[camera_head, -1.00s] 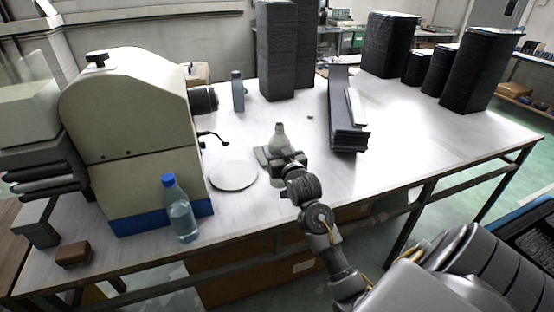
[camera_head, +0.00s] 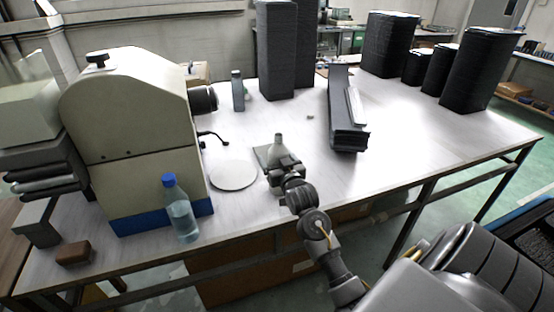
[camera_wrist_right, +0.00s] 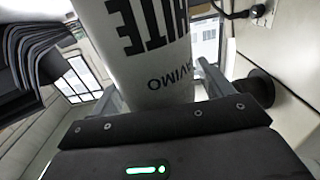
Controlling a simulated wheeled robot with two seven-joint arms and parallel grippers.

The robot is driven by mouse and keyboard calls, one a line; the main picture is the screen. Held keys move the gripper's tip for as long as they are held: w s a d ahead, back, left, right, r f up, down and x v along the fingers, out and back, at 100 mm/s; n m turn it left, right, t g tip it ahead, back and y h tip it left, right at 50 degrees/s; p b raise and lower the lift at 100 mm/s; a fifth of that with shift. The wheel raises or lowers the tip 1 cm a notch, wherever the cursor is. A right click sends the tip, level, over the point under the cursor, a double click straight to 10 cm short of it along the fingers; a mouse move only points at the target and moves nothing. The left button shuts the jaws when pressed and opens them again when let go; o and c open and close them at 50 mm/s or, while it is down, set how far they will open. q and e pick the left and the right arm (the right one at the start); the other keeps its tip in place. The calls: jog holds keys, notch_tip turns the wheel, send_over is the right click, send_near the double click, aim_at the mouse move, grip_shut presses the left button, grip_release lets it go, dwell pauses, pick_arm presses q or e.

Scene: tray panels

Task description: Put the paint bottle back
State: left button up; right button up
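The paint bottle (camera_head: 278,150) is pale with a narrowing top and stands about upright near the table's front middle, partly hidden by my right gripper (camera_head: 281,166). In the right wrist view the white bottle (camera_wrist_right: 150,50), with black lettering, fills the space between the two fingers of the right gripper (camera_wrist_right: 157,85), which look shut on it. A flat grey square (camera_head: 261,154) shows beside and behind the bottle; whether the bottle touches it cannot be told. My left gripper is not in view.
A white round disc (camera_head: 234,175) lies just left of the bottle. A large beige machine (camera_head: 135,130) and a blue-capped water bottle (camera_head: 181,212) are further left. Dark panel stacks (camera_head: 276,50) and a long dark angled part (camera_head: 343,115) stand behind.

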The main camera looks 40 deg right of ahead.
jog(key=shift+r, duration=0.1)
jog(key=shift+s+a, duration=0.1)
jog(key=shift+s, duration=0.1)
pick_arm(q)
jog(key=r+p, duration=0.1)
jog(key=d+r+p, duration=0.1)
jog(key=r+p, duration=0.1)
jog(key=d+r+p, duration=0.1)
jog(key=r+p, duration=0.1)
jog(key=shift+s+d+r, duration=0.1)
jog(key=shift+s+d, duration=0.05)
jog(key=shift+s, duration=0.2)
pick_arm(e)
jog(key=v, duration=1.1)
jog(key=shift+s, duration=0.25)
jog(key=shift+a, duration=0.1)
